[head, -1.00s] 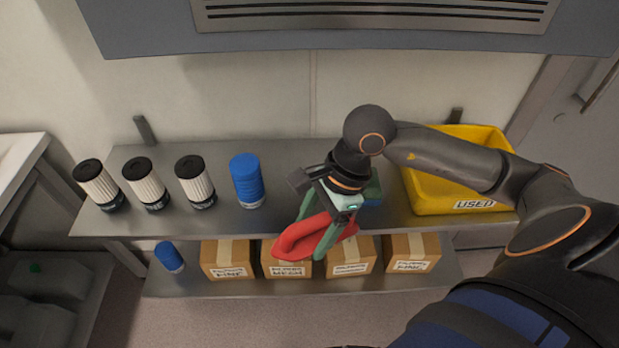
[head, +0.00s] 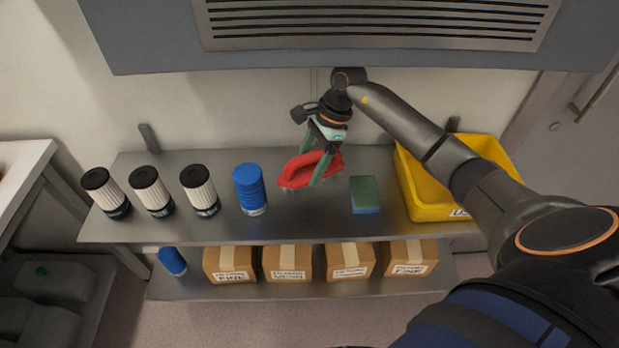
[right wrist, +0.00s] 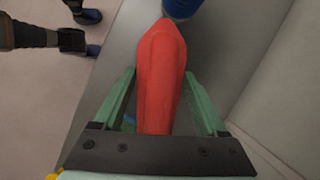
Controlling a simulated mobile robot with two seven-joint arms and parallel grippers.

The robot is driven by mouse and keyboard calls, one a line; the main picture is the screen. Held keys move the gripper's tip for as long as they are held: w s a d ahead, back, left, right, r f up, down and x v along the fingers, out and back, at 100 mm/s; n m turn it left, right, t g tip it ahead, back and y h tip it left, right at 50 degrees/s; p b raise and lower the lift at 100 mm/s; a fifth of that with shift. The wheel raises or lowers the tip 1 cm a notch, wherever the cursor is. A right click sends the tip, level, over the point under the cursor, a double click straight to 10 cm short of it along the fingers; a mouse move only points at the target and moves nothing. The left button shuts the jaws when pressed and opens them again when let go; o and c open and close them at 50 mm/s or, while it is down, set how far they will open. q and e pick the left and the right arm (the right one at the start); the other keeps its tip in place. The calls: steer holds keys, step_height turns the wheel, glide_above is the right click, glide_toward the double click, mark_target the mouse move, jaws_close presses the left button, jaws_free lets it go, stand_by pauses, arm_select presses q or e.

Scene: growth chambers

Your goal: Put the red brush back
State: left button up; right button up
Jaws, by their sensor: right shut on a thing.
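The red brush (head: 296,172) is in my right gripper (head: 319,165), over the upper steel shelf between the blue bottle and the sponge. The green fingers are shut on the brush; one passes in front of it in the head view. In the right wrist view the red brush (right wrist: 161,75) lies lengthwise between the two fingers (right wrist: 160,105), pointing toward the blue bottle. I cannot tell whether its underside touches the shelf. My left gripper is not clearly in the head view.
The upper shelf (head: 230,225) holds three white filters (head: 151,191), a blue bottle (head: 249,188), a green-and-blue sponge (head: 364,193) and a yellow bin (head: 430,205). Cardboard boxes (head: 288,262) and another blue bottle (head: 172,261) stand on the lower shelf. A grey vented unit (head: 375,25) overhangs above.

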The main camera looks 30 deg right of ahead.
step_height(320, 180, down, 5)
steer(key=shift+f+p, duration=0.1)
steer(key=shift+p, duration=0.2)
steer(key=shift+w+d+f, duration=0.1)
steer(key=shift+f, duration=0.15)
steer(key=shift+f, duration=0.1)
steer(key=o, duration=1.2)
steer(key=shift+o, duration=0.2)
steer(key=shift+r, duration=0.2)
steer(key=v, duration=0.7)
steer(key=shift+r, duration=0.15)
